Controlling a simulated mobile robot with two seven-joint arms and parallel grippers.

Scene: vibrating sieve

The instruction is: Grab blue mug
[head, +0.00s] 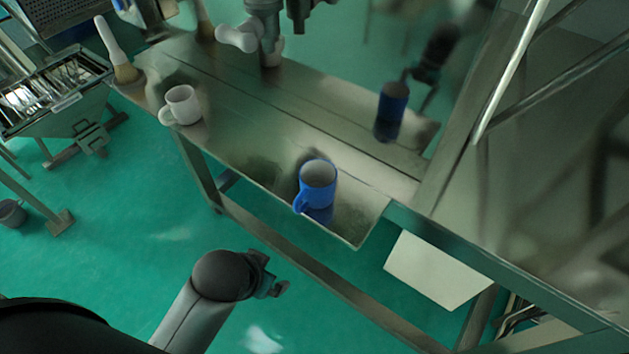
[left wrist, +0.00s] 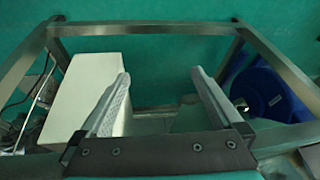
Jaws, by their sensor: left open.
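The blue mug (head: 318,183) stands upright near the front right end of the metal bench (head: 262,172), its handle toward the lower left. My left gripper (head: 277,284) is in front of the bench and below the mug in the head view, apart from it. In the left wrist view the two fingers of my left gripper (left wrist: 160,78) are spread with nothing between them. The blue mug cannot be made out for certain in that view. My right gripper is not in view.
A white mug (head: 184,104) and a white-handled brush (head: 116,50) stand on the bench's left part. A shiny panel behind mirrors the blue mug. A white box (left wrist: 83,100) lies below the bench frame. A large blue object (left wrist: 265,90) is at right in the wrist view.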

